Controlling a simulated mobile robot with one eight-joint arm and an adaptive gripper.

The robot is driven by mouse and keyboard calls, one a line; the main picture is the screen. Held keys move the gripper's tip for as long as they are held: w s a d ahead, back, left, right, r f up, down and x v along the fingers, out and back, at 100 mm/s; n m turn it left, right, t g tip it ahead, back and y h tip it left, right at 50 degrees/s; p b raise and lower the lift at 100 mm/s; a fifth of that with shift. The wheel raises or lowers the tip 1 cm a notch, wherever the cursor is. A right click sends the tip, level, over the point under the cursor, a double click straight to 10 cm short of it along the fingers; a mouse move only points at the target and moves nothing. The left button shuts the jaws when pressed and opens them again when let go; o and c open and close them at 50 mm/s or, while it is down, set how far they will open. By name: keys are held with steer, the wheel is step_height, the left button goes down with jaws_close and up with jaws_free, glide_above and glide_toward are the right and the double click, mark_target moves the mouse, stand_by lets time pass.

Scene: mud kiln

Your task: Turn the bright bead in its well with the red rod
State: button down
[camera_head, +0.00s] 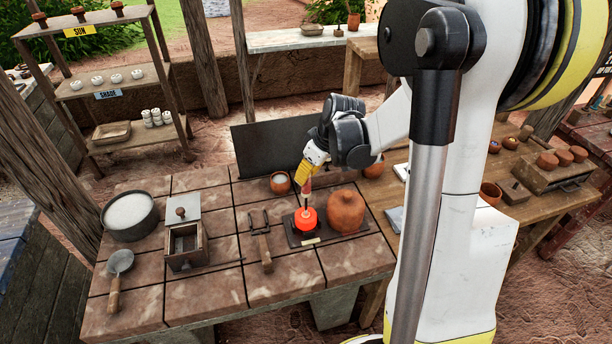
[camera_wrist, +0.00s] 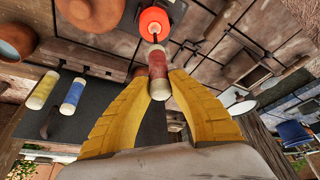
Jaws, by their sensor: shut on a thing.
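The bright bead (camera_head: 306,219) glows orange-red on a dark block (camera_head: 329,236) on the tiled table. The bead also shows at the top of the wrist view (camera_wrist: 155,22). My gripper (camera_head: 305,178) is above it, its yellow fingers shut on the red rod (camera_wrist: 158,66), which has a red band and cream ends. The rod points down, and its thin dark tip meets the bead in the wrist view; whether it presses in, I cannot tell. The well under the bead is mostly hidden.
A round clay pot (camera_head: 346,210) stands close right of the bead, and tongs (camera_head: 262,243) lie left. A small box (camera_head: 185,245), a pan of white material (camera_head: 130,213) and a ladle (camera_head: 117,275) are farther left. Yellow (camera_wrist: 42,90) and blue rods (camera_wrist: 72,95) show in the wrist view.

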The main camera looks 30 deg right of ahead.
steer(key=shift+n, duration=0.3)
steer(key=n+y, duration=0.1)
steer(key=n, duration=0.2)
steer(key=shift+n+g+b, duration=0.3)
steer(key=shift+g+b, duration=0.05)
steer(key=shift+g, duration=0.05)
stand_by(0.5)
steer(key=m+t+h, duration=0.1)
steer(key=m, duration=0.3)
steer(key=shift+a+m+b, duration=0.15)
steer(key=shift+m+b, duration=0.15)
steer(key=shift+m, duration=0.1)
steer(key=m+h, duration=0.1)
steer(key=m, duration=0.2)
